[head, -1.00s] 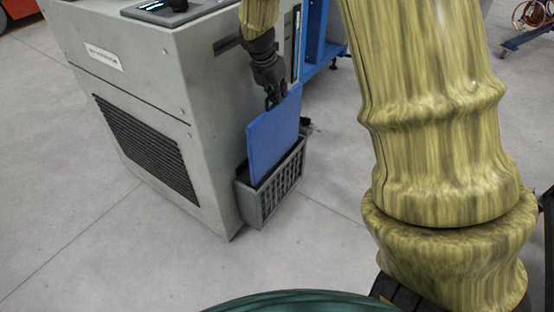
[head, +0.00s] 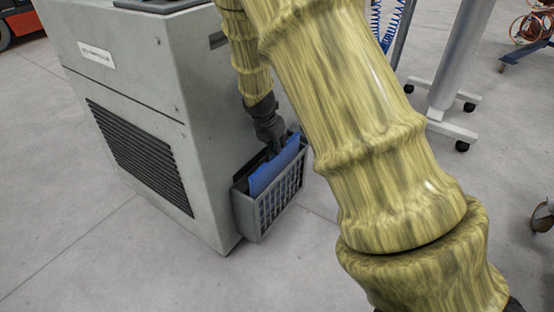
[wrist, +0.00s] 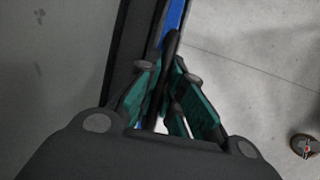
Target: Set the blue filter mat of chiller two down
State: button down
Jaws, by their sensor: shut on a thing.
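The blue filter mat (head: 270,172) stands on edge in the grey slotted basket (head: 274,207) on the side of the grey chiller cabinet (head: 165,110). Most of the mat is below the basket's rim, and its upper part sticks out above. My gripper (head: 272,152) points down and is shut on the mat's top edge. In the wrist view the fingers (wrist: 170,90) are close together, and a strip of the blue mat (wrist: 174,16) shows beyond them. The mat's lower edge is hidden by the basket's front.
A white stand on a wheeled base (head: 445,95) is at the upper right, with coiled hose (head: 532,22) beyond it. The cabinet's wall is close beside my gripper. The grey floor in front of the basket is clear.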

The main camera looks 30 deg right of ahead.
jog(key=shift+f+b, duration=1.05)
jog(key=shift+f, duration=1.3)
jog(key=c, duration=1.5)
grip_release()
jog(key=shift+c, duration=0.2)
jog(key=p+v, duration=0.5)
jog(key=v, duration=0.6)
jog(key=shift+s+a+r, duration=0.15)
jog(key=shift+a+r, duration=0.1)
jog(key=shift+r, duration=0.25)
